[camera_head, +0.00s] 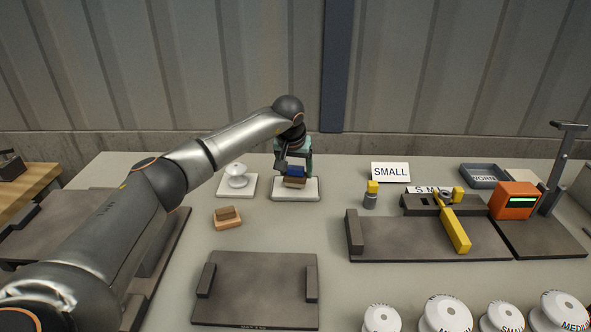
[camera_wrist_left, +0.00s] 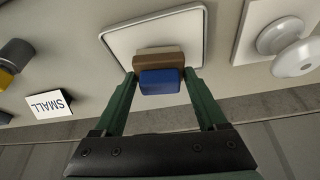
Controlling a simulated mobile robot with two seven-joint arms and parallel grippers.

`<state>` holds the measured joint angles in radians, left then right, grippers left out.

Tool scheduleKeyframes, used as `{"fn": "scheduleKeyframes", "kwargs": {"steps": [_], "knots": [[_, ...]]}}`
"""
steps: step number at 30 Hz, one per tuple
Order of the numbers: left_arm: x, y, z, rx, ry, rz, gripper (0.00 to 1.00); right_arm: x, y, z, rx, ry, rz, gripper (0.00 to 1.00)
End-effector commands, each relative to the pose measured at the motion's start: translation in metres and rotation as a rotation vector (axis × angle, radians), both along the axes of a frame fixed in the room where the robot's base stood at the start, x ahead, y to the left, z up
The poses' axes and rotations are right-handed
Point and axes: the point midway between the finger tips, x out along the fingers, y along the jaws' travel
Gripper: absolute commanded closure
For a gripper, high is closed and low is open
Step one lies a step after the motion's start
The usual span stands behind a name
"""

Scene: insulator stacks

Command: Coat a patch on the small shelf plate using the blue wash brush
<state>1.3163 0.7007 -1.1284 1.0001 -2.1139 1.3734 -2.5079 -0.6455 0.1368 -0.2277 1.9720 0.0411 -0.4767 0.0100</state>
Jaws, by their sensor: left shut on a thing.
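The blue wash brush (camera_head: 296,171) has a blue handle block with a brown and pale lower part. My left gripper (camera_head: 293,176) is shut on it, and the brush also shows between the green fingers in the left wrist view (camera_wrist_left: 160,82). A square white plate (camera_head: 309,194) lies below the brush, seen also in the left wrist view (camera_wrist_left: 185,35). The brush is over its near-gripper side; I cannot tell whether it touches the surface. I cannot tell from any label whether this is the small shelf plate. My right gripper is not in view.
A second white plate (camera_head: 249,191) bearing a white insulator (camera_head: 237,172) stands just left. A wooden block brush (camera_head: 228,217) lies in front. A SMALL card (camera_head: 390,172) stands right. A dark tray (camera_head: 255,290) and several white insulators occupy the front. The wall is close behind.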

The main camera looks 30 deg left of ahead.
Motion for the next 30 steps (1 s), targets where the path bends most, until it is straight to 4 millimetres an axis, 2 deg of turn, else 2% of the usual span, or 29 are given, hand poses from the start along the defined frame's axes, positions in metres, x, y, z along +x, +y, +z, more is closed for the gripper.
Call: {"fn": "scheduleKeyframes", "kwargs": {"steps": [30], "knots": [[0.0,0.0001,-0.0094,0.0,0.0,0.001,0.7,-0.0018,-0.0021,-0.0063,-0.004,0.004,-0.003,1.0]]}}
